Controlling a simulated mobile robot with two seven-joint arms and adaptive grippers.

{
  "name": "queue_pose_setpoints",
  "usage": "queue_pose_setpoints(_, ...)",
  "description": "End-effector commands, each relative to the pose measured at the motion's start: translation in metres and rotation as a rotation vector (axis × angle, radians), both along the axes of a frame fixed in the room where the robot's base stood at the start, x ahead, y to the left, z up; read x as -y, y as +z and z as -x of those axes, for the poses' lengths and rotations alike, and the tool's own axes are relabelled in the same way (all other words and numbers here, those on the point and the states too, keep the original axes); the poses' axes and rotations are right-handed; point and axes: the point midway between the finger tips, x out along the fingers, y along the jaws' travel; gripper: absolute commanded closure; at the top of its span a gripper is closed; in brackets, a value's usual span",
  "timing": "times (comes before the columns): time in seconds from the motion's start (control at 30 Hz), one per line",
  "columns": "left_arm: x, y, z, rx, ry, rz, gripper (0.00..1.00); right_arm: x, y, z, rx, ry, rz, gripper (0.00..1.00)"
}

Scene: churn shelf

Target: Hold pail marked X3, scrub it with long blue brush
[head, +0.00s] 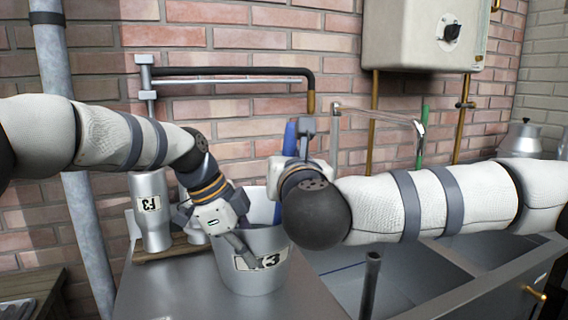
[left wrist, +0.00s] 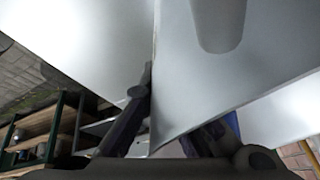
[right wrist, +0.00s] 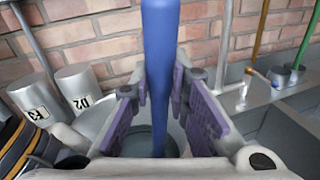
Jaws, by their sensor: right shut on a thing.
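The grey metal pail (head: 270,278) stands on the steel counter. My left finger partly covers its label; a 3 is readable, the first character is not clear. My left gripper (head: 240,242) is at the pail's left rim, one finger outside the wall. In the left wrist view the pail wall (left wrist: 200,85) passes between the two fingers, which stand apart. My right gripper (right wrist: 160,105) is shut on the upright blue handle of the long brush (right wrist: 158,40). In the head view the brush (head: 289,140) goes down into the pail; its lower end is hidden.
A canister marked F3 (head: 150,205) stands on a wooden board (head: 170,248) left of the pail. The right wrist view also shows a canister marked D2 (right wrist: 80,85). A sink basin (head: 420,275) lies to the right. A pipe (head: 90,245) and brick wall (head: 250,105) stand behind.

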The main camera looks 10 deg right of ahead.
Motion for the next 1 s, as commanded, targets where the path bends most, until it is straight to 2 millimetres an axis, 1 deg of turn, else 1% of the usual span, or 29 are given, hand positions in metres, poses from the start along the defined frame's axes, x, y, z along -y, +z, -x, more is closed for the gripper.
queue_pose_setpoints(0.03, -0.001, 0.002, -0.001, 0.005, 0.004, -0.002, 1.0, 0.001, 0.001, -0.004, 0.001, -0.001, 0.0, 1.0)
queue_pose_setpoints(0.17, -0.001, 0.002, -0.001, 0.006, 0.004, -0.002, 1.0, 0.0, 0.001, -0.009, 0.001, 0.001, 0.001, 1.0)
queue_pose_setpoints(0.4, -0.001, 0.002, -0.001, 0.005, 0.004, -0.002, 1.0, -0.016, 0.002, -0.026, 0.001, 0.001, 0.0, 1.0)
queue_pose_setpoints(0.47, -0.001, 0.002, -0.001, 0.005, 0.004, -0.002, 1.0, -0.018, 0.002, -0.028, 0.001, 0.002, 0.0, 1.0)
queue_pose_setpoints(0.53, -0.001, 0.002, -0.001, 0.006, 0.004, -0.002, 1.0, -0.019, 0.003, -0.026, 0.001, 0.002, 0.0, 1.0)
queue_pose_setpoints(0.7, -0.001, 0.002, -0.001, 0.006, 0.004, -0.002, 1.0, -0.019, 0.002, -0.008, 0.002, 0.003, 0.0, 1.0)
queue_pose_setpoints(0.8, -0.001, 0.002, -0.001, 0.005, 0.004, -0.002, 1.0, -0.019, 0.001, -0.002, 0.002, 0.001, 0.0, 1.0)
queue_pose_setpoints(0.87, -0.001, 0.002, -0.001, 0.005, 0.004, -0.002, 1.0, -0.019, 0.001, -0.002, 0.002, 0.001, 0.0, 1.0)
queue_pose_setpoints(1.0, -0.001, 0.002, -0.001, 0.005, 0.004, -0.002, 1.0, -0.026, 0.001, -0.009, 0.002, 0.001, 0.0, 1.0)
